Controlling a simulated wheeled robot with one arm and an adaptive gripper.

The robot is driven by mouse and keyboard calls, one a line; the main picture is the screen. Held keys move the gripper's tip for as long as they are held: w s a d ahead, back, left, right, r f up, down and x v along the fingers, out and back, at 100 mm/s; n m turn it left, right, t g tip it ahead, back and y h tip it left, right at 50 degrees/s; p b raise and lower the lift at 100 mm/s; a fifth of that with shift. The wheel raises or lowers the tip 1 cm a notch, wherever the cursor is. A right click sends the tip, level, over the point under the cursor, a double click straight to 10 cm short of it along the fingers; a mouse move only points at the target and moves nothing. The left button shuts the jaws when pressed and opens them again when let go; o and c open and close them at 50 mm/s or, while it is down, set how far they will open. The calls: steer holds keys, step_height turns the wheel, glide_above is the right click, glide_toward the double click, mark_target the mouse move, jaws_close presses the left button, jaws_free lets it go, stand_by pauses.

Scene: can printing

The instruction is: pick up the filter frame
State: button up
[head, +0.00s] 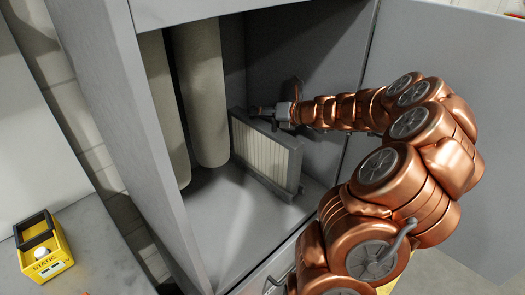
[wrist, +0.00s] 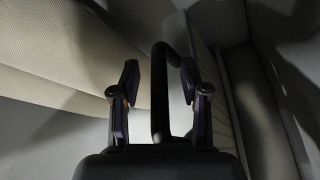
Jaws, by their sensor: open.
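The filter frame (head: 266,153), a grey frame with a pale pleated face, stands upright on the cabinet floor in the head view. My gripper (head: 264,111) is at its upper edge, reaching in from the right. In the wrist view my gripper's two dark fingers (wrist: 159,78) are spread apart. A black bar-like handle (wrist: 161,110) runs between them, with a gap visible on each side. The frame's pleated face (wrist: 213,85) shows to the right of the fingers. In the head view the handle is too small and too covered to make out.
Pale cylindrical filters (head: 203,90) hang in the cabinet (head: 120,120) left of the frame; they also show in the wrist view (wrist: 75,55). The open door (head: 450,100) is at right. A yellow STATIC device (head: 47,265) sits on the left counter (head: 95,245).

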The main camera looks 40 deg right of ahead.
jaws_close()
stand_by(0.3)
stand_by(0.5)
